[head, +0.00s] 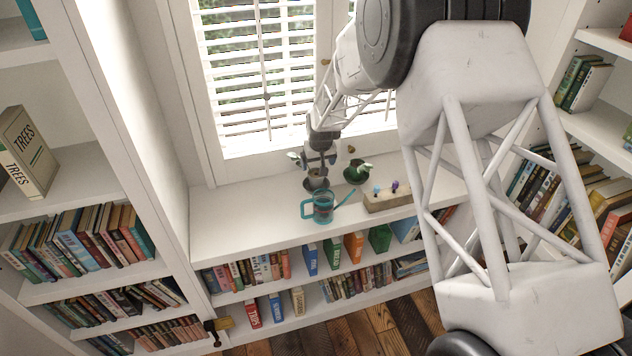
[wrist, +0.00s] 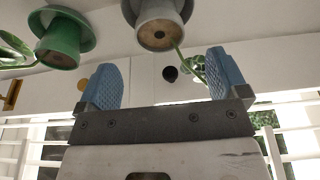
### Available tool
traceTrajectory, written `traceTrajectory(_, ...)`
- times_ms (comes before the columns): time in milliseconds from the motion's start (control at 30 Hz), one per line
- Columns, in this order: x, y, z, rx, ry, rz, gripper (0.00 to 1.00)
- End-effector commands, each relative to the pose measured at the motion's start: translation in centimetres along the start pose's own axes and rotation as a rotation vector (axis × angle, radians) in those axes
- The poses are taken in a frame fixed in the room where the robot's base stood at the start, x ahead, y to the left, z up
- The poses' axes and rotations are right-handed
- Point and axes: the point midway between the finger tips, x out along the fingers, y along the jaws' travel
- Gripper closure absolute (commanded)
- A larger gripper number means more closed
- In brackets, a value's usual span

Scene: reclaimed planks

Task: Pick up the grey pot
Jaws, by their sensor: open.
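The grey pot (head: 317,181) stands on a saucer on the white shelf top below the window, with a small green plant in it. In the wrist view my gripper (wrist: 165,79) is open with blue pads apart. The plant's stem and leaf reach towards the right pad; the pot body lies beyond the fingertips, not between them.
A green pot (head: 356,173) stands close to the right; it is upper left in the wrist view (wrist: 61,43). A teal watering can (head: 322,206) is in front. The left shelf top (head: 235,212) is clear.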

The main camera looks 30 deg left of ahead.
Motion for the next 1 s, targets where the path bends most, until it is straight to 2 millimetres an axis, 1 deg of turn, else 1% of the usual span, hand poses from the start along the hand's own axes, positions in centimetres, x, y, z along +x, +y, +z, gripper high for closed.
traceTrajectory(333,2.2,0.0,0.0,0.000,0.000,0.000,0.08)
traceTrajectory(767,2.6,0.0,0.0,0.000,0.000,0.000,0.08)
traceTrajectory(867,3.0,0.0,0.1,0.000,-0.001,0.000,0.08)
traceTrajectory(1000,4.0,0.0,0.1,0.000,-0.002,0.000,0.08)
